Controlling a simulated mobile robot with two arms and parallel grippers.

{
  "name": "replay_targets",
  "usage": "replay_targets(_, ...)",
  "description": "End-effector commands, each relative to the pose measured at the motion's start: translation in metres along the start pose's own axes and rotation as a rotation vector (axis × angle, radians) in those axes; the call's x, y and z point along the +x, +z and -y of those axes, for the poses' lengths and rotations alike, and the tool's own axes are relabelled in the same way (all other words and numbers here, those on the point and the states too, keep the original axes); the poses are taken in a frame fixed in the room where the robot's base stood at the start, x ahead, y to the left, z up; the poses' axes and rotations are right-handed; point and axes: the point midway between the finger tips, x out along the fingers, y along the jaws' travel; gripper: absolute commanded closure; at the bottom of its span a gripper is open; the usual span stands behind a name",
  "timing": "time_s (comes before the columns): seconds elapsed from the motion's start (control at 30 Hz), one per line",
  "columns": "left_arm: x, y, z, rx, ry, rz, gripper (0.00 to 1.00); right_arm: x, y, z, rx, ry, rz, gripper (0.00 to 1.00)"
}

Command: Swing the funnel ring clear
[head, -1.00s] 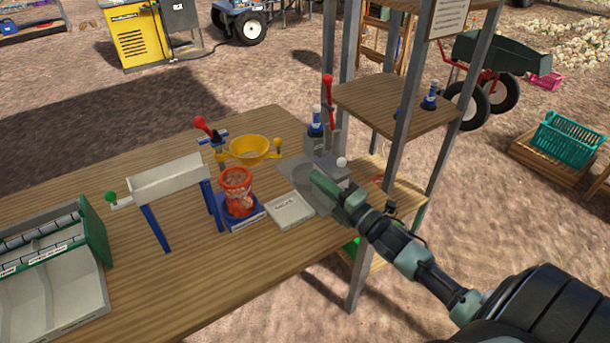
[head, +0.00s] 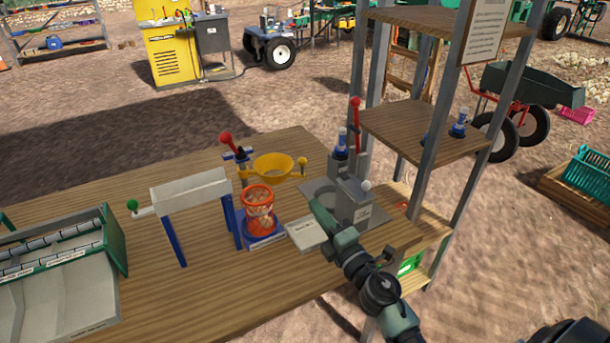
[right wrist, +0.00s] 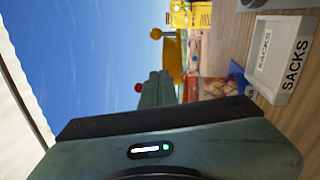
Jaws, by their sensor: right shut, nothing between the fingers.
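The yellow funnel ring (head: 273,166) sits over an orange mesh sack (head: 257,212) on a blue stand on the wooden table. A yellow knob (head: 302,161) sticks out at its right side. A red-knobbed lever (head: 226,140) stands just behind and left of it. My right gripper (head: 318,207) is shut and empty, in front and to the right of the funnel, apart from it, near the SACKS tray. In the right wrist view, the funnel ring (right wrist: 171,56) shows beyond the fingers (right wrist: 156,88). My left gripper is out of view.
The white SACKS tray (head: 306,234) lies right of the stand. A grey press (head: 352,203) and a shelf frame (head: 431,115) stand to the right. A grey chute (head: 190,191) on blue legs stands left. The front middle of the table is clear.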

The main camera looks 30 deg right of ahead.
Motion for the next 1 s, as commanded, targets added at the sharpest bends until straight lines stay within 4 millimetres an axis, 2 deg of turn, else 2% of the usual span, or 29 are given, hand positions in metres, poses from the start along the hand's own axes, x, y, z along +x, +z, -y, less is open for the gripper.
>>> replay_targets(0.17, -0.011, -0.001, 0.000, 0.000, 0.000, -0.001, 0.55, 0.038, 0.000, -0.004, 0.001, 0.003, -0.001, 1.00)
replay_targets(0.43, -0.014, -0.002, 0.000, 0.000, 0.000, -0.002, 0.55, 0.091, 0.004, -0.002, -0.001, 0.001, 0.000, 1.00)
replay_targets(0.7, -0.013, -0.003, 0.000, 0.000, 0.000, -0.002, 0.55, 0.111, 0.025, 0.000, -0.001, 0.000, -0.002, 1.00)
replay_targets(1.0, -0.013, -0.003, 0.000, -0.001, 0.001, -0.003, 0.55, 0.113, 0.028, 0.000, -0.002, 0.000, -0.003, 1.00)
